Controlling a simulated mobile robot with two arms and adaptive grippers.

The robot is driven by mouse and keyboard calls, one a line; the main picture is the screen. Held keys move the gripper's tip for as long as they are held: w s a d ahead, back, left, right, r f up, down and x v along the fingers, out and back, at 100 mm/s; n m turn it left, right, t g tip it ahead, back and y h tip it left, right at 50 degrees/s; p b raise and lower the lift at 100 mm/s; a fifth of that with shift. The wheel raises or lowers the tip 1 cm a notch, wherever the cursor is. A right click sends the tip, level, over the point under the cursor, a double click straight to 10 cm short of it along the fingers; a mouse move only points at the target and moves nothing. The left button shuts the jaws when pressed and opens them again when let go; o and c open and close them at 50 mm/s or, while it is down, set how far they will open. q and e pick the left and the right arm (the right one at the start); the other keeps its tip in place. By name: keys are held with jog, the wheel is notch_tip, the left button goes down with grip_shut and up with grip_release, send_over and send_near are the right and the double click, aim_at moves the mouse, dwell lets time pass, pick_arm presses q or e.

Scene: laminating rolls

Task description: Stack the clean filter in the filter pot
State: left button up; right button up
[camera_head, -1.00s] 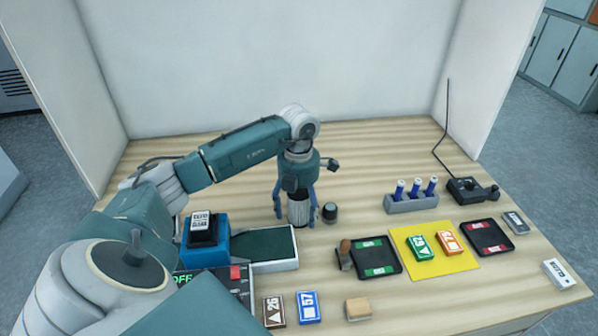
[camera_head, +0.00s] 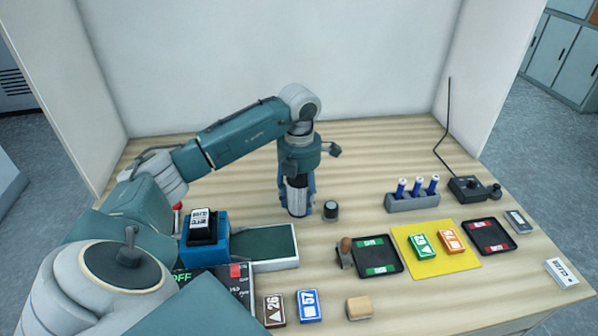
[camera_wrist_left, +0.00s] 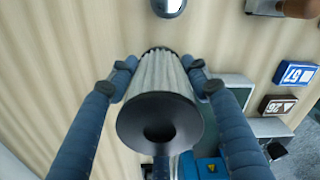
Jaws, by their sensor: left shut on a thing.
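A pleated pale filter (camera_head: 297,198) with dark end caps is upright between the fingers of my left gripper (camera_head: 299,186), at the middle of the table. In the left wrist view, the fingers hold the filter (camera_wrist_left: 158,72) from both sides, and its near black cap has a dark central hollow. I cannot tell whether its lower end touches the table. A small dark cylinder with a pale top (camera_head: 330,210) stands just right of it, apart; I cannot tell whether it is the filter pot. No other pot is clear. My right gripper is not in view.
A blue stamping device (camera_head: 207,250) and a green-topped tray (camera_head: 265,243) stand to the left. A stamp, trays, a yellow mat (camera_head: 453,266) and coloured cards lie to the right. A rack (camera_head: 411,203) of blue-capped tubes stands behind. The table behind the gripper is clear.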

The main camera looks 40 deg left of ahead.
aim_at(299, 177)
pick_arm(q)
notch_tip(299, 177, up, 7)
jog(key=shift+w+f+b, duration=0.1)
jog(key=shift+b, duration=0.6)
notch_tip(299, 177, up, 8)
jog(key=shift+f+p, duration=0.1)
jog(key=shift+p, duration=0.8)
jog(key=shift+r, duration=0.85)
jog(key=s+d+f+m, duration=0.3)
jog(key=d+m, duration=0.4)
jog(key=m, duration=0.4)
jog(key=s+d+f+m+b, duration=0.1)
jog(key=s+d+f+m, duration=0.2)
jog(key=s+d+m, duration=0.2)
jog(key=s+d+f+m, duration=0.3)
jog(key=d+m, duration=0.7)
jog(key=m, duration=0.8)
jog(key=shift+s+d+f+m, duration=0.3)
jog(key=shift+s+d+f, duration=0.1)
jog(key=shift+s, duration=0.55)
